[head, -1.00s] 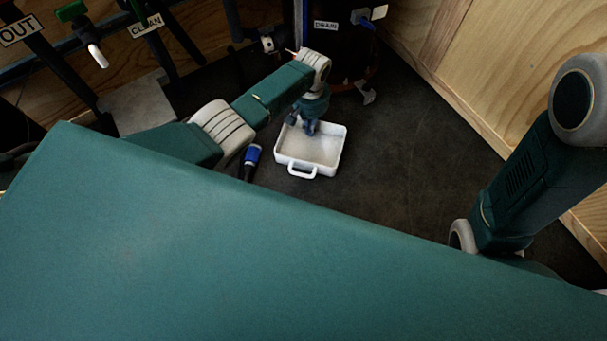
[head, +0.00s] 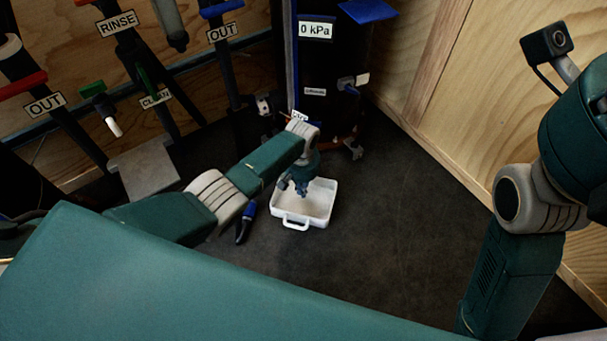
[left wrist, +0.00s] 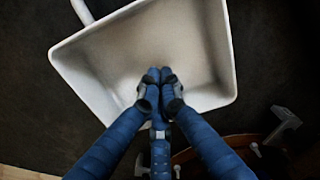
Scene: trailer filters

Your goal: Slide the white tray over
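The white tray (head: 318,215) is a shallow open box with a handle on its near side. It rests on the dark floor near the middle of the head view. My left gripper (head: 300,190) reaches down over the far left part of the tray. In the left wrist view the tray (left wrist: 215,45) fills the top, its handle at the upper left. There the blue fingers of my left gripper (left wrist: 160,76) come together over the tray's inside, with nothing seen between them. Whether they touch the tray is unclear. My right arm shows at the right, but its gripper is out of view.
A dark tank (head: 330,75) labelled 0 kPa stands behind the tray. A blue-and-black tool (head: 248,215) lies left of the tray. Labelled pipes with valve handles (head: 93,90) stand at the left. A wooden wall (head: 480,100) closes the right; the floor (head: 400,210) right of the tray is clear.

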